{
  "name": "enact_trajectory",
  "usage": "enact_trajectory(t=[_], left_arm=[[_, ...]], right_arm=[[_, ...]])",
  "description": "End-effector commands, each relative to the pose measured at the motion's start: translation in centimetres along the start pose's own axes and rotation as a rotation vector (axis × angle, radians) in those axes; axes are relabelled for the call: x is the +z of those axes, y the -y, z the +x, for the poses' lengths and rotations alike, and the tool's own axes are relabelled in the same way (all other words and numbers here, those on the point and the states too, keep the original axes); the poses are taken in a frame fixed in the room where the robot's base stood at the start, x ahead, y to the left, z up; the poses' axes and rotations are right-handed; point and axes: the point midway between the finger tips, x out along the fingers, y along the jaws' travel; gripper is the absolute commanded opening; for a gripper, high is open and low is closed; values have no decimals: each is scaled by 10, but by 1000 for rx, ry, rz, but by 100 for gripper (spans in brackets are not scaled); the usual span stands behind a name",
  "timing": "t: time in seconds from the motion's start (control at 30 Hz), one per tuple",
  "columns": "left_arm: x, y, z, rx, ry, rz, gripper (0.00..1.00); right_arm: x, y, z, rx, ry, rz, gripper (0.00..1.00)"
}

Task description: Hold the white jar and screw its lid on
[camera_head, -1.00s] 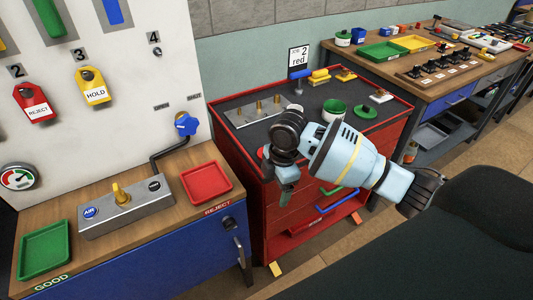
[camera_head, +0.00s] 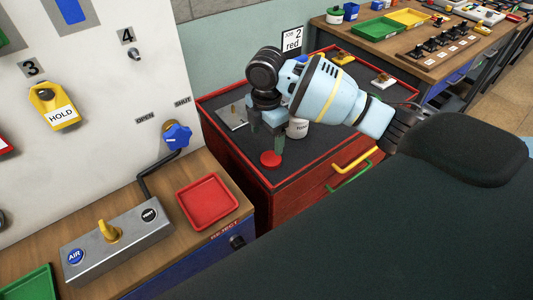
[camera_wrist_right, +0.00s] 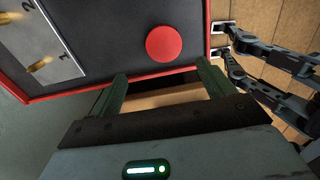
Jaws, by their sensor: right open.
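The white jar (camera_head: 297,128) stands on the dark top of the red cabinet, with dark lettering on its side. My right gripper hides part of it, including its top. A flat round red lid (camera_head: 271,159) lies near the cabinet's front left corner. It also shows in the right wrist view (camera_wrist_right: 163,43), clear of the fingers. My right gripper (camera_head: 267,134) is open and empty, green fingers pointing down, above the cabinet top between the lid and the metal plate. It also shows in the right wrist view (camera_wrist_right: 160,86). My left gripper is not in the head view.
The cabinet has a raised red rim (camera_head: 225,153). A numbered metal plate (camera_wrist_right: 40,40) with brass pegs lies at the back. A red tray (camera_head: 207,199) sits on the left bench. Dark jointed parts (camera_wrist_right: 275,75) show at the wrist view's right; I cannot tell what they are.

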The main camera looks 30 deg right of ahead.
Motion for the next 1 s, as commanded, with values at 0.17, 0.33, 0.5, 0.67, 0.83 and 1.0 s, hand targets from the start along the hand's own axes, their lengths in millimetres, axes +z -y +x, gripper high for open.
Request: enact_trajectory(t=[0.17,0.33,0.5,0.67,0.83,1.0], left_arm=[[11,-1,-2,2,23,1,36],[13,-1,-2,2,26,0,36],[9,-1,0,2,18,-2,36],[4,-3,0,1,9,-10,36],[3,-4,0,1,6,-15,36],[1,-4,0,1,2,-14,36]], right_arm=[[0,0,1,0,0,0,81],[0,0,13,-2,-1,1,81],[1,1,27,0,0,1,81],[1,0,26,2,0,1,81],[2,2,31,-1,1,1,81],[9,6,53,-2,0,2,81]])
